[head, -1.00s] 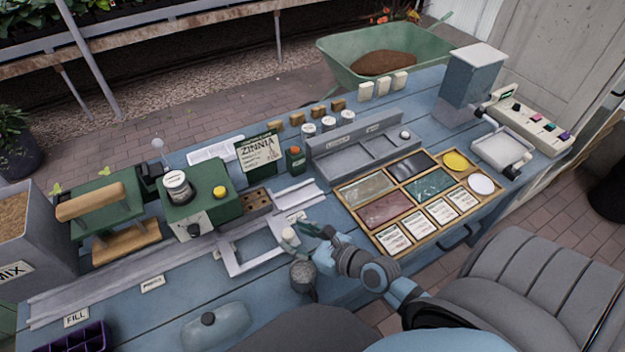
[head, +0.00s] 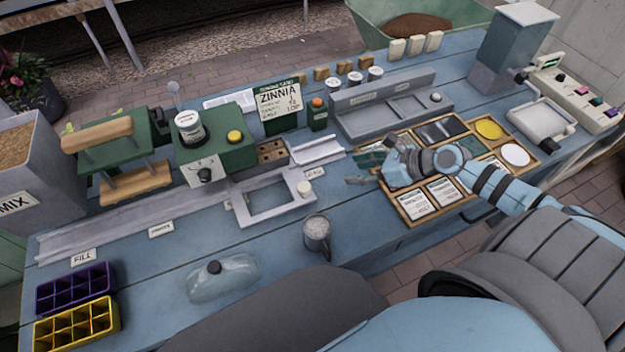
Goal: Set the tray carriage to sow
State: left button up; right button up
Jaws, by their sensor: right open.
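The tray carriage (head: 247,215) is a pale grey open frame on the grey rail (head: 110,232). It sits at the right part of the rail, in front of the green seeder machine (head: 216,142) and its block with holes. Its pale round knob (head: 305,189) stands at its right side, close to a small label (head: 313,172) that is too small to read surely. My right gripper (head: 360,169) is open and empty, to the right of the knob and apart from it, by the left edge of the seed packet tray. My left gripper is out of view.
A FILL label (head: 84,257) and another label (head: 160,229) lie along the rail. A metal cup (head: 317,236), a clear dome (head: 222,275), and purple (head: 75,287) and yellow (head: 77,322) cell trays stand at the front. The wooden packet tray (head: 408,220) lies under my right arm.

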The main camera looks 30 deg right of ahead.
aim_at(306, 186)
jog(key=s+a+r+n+g+y, duration=0.2)
jog(key=s+a+r+n+y, duration=0.15)
jog(key=r+n+y, duration=0.25)
jog(key=shift+g, duration=0.3)
jog(key=x, duration=1.3)
jog(key=shift+a, duration=0.15)
grip_shut()
